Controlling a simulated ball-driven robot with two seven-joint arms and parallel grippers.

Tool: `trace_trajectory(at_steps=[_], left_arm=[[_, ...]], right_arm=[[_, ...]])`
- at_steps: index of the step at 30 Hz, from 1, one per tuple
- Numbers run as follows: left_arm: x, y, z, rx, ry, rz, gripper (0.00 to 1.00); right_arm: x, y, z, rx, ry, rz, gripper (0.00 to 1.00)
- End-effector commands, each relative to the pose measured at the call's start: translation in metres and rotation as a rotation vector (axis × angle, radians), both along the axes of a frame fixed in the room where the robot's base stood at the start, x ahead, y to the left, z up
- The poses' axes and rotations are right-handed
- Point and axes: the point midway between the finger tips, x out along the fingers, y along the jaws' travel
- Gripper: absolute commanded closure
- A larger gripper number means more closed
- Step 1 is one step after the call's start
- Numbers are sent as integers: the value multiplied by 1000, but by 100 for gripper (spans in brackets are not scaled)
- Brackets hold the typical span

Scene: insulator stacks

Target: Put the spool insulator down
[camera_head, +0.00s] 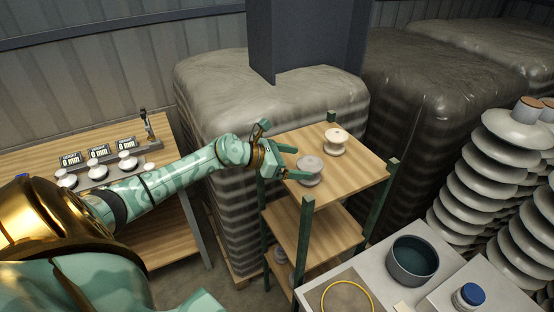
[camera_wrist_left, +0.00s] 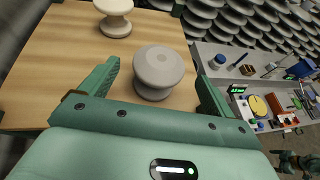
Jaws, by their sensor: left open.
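A grey spool insulator (camera_head: 309,170) stands upright on the top board of a wooden shelf rack (camera_head: 362,170), near its left side. My left gripper (camera_head: 295,161) is open at it, with one finger to each side. In the left wrist view the grey spool (camera_wrist_left: 158,72) sits between the spread fingers of the left gripper (camera_wrist_left: 155,90), with gaps visible on both sides. A cream spool insulator (camera_head: 335,142) stands farther back on the same board and also shows in the left wrist view (camera_wrist_left: 115,18). My right gripper is not in view.
Green corner posts (camera_head: 305,215) rise slightly above the board. A bench with a dark round bowl (camera_head: 413,258) and a blue-lidded jar (camera_head: 469,296) is at front right. Tall insulator stacks (camera_head: 510,150) stand at right. The board's right part is bare.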

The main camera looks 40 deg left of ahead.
Motion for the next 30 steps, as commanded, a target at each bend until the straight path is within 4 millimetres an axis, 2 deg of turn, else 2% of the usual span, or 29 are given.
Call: trace_trajectory(at_steps=[3,9,15,23,26,29,30], left_arm=[[-26,17,7,7,4,0,11],[-53,36,22,2,4,1,11],[-64,43,31,0,0,0,11],[-65,44,32,-6,2,5,11],[-64,55,11,-124,47,96,11],[-69,82,-49,-440,173,349,11],[-77,94,-86,-604,241,487,11]], right_arm=[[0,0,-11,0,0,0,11],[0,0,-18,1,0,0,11],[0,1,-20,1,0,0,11],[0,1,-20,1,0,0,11],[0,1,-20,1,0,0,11],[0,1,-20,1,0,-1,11],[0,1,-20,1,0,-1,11]])
